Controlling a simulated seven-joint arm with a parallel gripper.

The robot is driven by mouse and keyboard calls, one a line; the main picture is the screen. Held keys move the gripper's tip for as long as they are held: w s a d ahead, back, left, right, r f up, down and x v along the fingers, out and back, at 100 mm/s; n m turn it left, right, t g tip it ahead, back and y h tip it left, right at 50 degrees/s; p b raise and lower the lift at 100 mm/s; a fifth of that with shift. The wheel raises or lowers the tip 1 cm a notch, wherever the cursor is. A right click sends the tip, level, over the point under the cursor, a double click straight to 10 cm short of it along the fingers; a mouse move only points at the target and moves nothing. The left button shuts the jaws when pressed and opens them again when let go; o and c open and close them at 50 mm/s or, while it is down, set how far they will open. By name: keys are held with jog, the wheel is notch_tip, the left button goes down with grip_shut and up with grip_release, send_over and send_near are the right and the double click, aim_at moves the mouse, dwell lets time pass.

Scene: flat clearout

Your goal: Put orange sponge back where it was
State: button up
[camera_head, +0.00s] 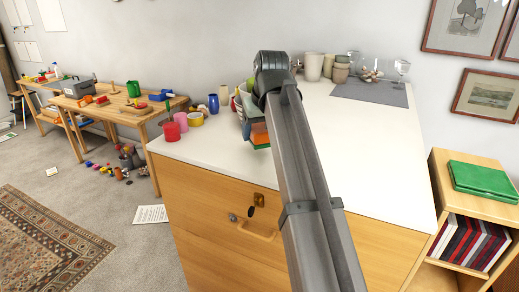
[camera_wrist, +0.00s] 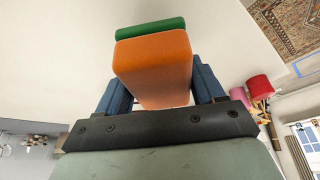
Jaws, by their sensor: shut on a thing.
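The orange sponge (camera_head: 260,133) has a green layer along one side. It hangs at the end of my arm over the white countertop (camera_head: 380,150) in the head view, partly hidden by the arm. In the wrist view the sponge (camera_wrist: 153,65) fills the middle, its green layer (camera_wrist: 150,28) at the far side. My gripper (camera_wrist: 157,85) is shut on it, with one blue finger on each side. The head view does not clearly show whether the sponge touches the countertop. The sponge's earlier place cannot be told from these frames.
A red cup (camera_head: 172,131), a pink cup (camera_head: 181,121), a yellow cup (camera_head: 196,119) and a blue vase (camera_head: 213,103) stand left of the sponge. Cream pots (camera_head: 313,66) and a grey mat (camera_head: 355,92) with glasses are at the back. The countertop's right part is clear.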

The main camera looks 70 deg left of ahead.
aim_at(263, 130)
jog(key=shift+f, duration=2.85)
jog(key=shift+f, duration=0.1)
jog(key=o, duration=1)
jog(key=v, duration=1.2)
jog(key=shift+w, duration=0.15)
